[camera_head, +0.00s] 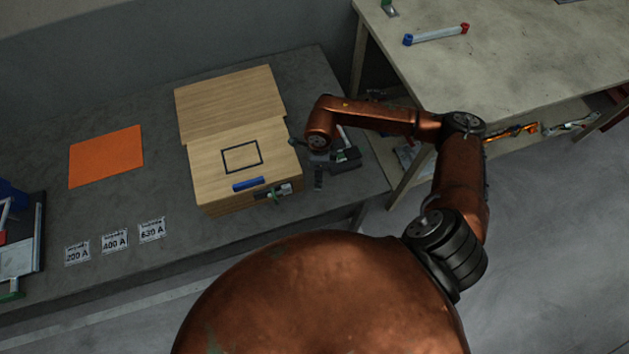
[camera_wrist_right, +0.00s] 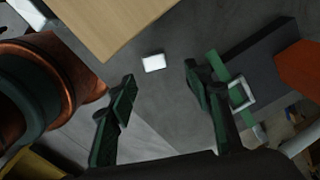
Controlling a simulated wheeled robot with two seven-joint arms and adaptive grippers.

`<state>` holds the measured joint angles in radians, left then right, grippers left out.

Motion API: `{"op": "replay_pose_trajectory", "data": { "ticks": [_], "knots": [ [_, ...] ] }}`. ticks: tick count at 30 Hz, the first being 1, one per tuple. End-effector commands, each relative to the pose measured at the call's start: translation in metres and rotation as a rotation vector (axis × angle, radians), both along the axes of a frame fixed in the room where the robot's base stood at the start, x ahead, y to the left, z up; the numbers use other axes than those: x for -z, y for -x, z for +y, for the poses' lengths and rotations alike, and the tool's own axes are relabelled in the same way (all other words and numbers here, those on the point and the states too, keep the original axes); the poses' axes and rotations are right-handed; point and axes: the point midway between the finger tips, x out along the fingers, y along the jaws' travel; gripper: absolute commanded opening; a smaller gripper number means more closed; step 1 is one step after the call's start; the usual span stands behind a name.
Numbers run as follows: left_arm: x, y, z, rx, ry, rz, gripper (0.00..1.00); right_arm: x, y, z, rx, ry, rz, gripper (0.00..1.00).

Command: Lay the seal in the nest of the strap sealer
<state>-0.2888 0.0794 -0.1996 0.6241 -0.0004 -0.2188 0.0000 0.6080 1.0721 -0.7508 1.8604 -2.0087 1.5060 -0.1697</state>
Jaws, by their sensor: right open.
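A small white piece, which looks like the seal (camera_wrist_right: 153,62), lies flat on the grey bench in the right wrist view. My right gripper (camera_wrist_right: 160,76) is open and empty, with the piece just beyond and between its fingertips. The strap sealer appears to be the dark block (camera_wrist_right: 268,62) with a green lever and a pale square frame (camera_wrist_right: 242,93), right of the right finger; the frame may be its nest. In the head view my right gripper (camera_head: 314,168) is beside the dark sealer (camera_head: 346,157). The seal cannot be made out there. My left gripper is not in view.
A wooden box (camera_head: 215,182) with a black outlined square and blue handle stands left of my right gripper. An orange sheet (camera_head: 106,156) and several rating labels (camera_head: 115,241) lie further left. A pale table (camera_head: 520,60) with a red-and-blue-ended tube (camera_head: 437,34) is at right.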

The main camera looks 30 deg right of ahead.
Motion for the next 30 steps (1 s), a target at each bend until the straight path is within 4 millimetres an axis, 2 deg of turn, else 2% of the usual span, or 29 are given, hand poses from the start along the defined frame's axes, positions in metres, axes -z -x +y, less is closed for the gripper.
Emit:
{"op": "replay_pose_trajectory", "data": {
  "ticks": [1, 3, 7, 11, 15, 19, 22, 30],
  "knots": [
    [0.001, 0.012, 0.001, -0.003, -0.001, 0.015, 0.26, 0.006, 0.001, 0.0, 0.002, -0.001, 0.001, 0.46],
    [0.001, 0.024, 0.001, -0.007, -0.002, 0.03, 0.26, 0.01, 0.001, 0.001, 0.002, -0.001, 0.001, 0.46],
    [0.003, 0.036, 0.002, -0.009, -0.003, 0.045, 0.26, 0.023, 0.003, 0.004, 0.001, -0.002, 0.002, 0.46],
    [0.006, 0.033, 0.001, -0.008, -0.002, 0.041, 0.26, 0.042, 0.004, 0.009, 0.001, -0.003, 0.003, 0.46],
    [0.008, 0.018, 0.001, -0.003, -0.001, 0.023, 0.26, 0.059, 0.003, 0.008, 0.001, -0.001, 0.002, 0.46],
    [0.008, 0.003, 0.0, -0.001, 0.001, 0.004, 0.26, 0.06, 0.002, 0.009, -0.002, -0.001, -0.001, 0.46],
    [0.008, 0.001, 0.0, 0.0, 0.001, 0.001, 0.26, 0.059, 0.002, 0.009, -0.002, -0.001, -0.001, 0.46],
    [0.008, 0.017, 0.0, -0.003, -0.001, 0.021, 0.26, 0.059, 0.002, 0.009, -0.002, -0.002, 0.0, 0.28]
  ]
}}
